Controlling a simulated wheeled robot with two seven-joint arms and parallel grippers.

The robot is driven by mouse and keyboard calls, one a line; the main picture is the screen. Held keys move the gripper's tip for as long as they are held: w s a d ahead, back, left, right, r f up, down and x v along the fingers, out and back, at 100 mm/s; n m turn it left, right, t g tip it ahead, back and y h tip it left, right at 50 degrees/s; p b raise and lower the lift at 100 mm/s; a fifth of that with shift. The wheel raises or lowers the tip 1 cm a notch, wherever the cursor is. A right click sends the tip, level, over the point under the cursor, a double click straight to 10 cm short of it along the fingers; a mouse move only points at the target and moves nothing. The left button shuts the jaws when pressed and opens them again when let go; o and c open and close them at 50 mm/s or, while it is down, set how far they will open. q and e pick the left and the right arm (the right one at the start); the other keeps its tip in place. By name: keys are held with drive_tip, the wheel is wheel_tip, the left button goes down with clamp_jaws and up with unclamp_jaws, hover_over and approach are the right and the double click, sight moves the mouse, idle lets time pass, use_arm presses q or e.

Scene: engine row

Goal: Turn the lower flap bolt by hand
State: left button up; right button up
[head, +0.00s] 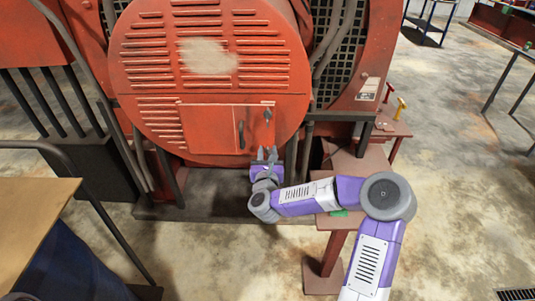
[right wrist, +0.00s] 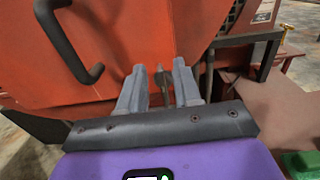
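The red flap (head: 212,128) sits on the lower front of the round red engine cover, with a dark handle (head: 241,135) near its right side. The handle also shows in the right wrist view (right wrist: 72,48). A small grey upper bolt (head: 267,116) is at the flap's upper right. My right gripper (head: 267,155) is just below the flap's lower right corner, fingers pointing at the engine. In the right wrist view its fingers (right wrist: 159,88) are apart, with a thin grey-brown piece, likely the lower bolt (right wrist: 162,82), showing between them. Contact cannot be told. My left gripper is out of view.
A brownish-red step or stand (head: 362,165) is right of the gripper, with a green item (head: 338,213) near my forearm. Dark pipes (head: 305,150) run beside the cover. A yellow-topped piece (head: 400,105) stands further right. A wooden table (head: 30,215) is at left.

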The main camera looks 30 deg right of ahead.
clamp_jaws()
idle(0.3)
